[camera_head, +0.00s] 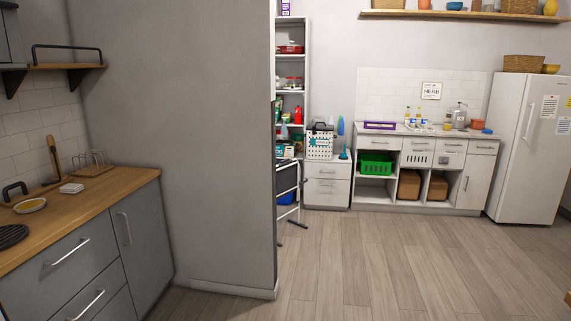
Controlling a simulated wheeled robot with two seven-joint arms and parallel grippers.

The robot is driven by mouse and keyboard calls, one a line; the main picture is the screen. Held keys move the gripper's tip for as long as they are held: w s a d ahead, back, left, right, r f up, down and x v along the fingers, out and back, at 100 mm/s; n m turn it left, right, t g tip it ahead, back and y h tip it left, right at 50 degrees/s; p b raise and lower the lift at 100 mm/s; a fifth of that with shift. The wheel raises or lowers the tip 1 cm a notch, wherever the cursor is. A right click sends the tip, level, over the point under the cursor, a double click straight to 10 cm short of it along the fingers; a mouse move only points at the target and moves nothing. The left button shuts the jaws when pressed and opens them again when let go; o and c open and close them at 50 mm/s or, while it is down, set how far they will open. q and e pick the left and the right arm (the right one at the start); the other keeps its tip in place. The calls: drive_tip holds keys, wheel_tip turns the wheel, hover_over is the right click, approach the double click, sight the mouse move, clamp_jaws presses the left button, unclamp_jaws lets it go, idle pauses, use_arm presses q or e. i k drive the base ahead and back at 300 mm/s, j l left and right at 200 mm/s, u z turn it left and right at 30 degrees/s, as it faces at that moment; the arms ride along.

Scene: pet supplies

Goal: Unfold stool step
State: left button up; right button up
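A dark item with a pale frame (286,180), which looks like a step stool, stands upright on the floor just past the edge of the grey wall. The wall hides its left part, so I cannot tell whether it is folded or unfolded. A dark foot shows on the floor near its base. Neither of my grippers is in view.
The grey wall (185,140) blocks the centre left. A wooden counter (120,190) stands at the left. A shelf unit (305,75), white drawers (327,193), a long cabinet (460,208) and a fridge (521,150) line the back. The wooden floor (400,265) is clear.

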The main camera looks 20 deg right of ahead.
sight(287, 177)
drive_tip(key=i+l+z, duration=0.5)
drive_tip(key=i, duration=0.25)
drive_tip(key=i+l+z, duration=0.3)
drive_tip(key=i, duration=0.65)
drive_tip(key=i+z, duration=0.3)
drive_tip(key=i, duration=2.85)
drive_tip(key=j+u, duration=0.05)
drive_tip(key=j, duration=0.05)
